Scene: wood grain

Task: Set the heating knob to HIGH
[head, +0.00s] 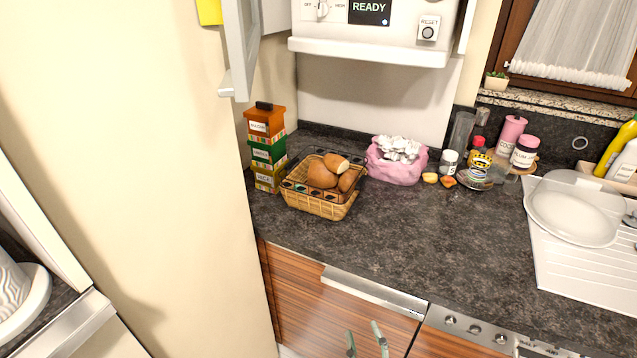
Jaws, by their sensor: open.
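The heating knob (322,10) is a small white knob on the white heating unit (370,48) at the top of the head view. It sits between the labels OFF on its left and HIGH on its right. The top edge of the picture cuts close to it, and its exact setting is hard to tell. My gripper (364,334) shows at the bottom edge as two grey-green fingers, apart, with nothing between them. It is low in front of the wooden cabinet fronts, far below the knob and not touching it.
A dark READY display (369,10) and a RESET button (428,28) are right of the knob. An open grey door (238,50) stands left of the unit. The counter (400,235) holds a bread basket (318,205), stacked boxes (265,155) and a pink bag (395,172); its front is clear.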

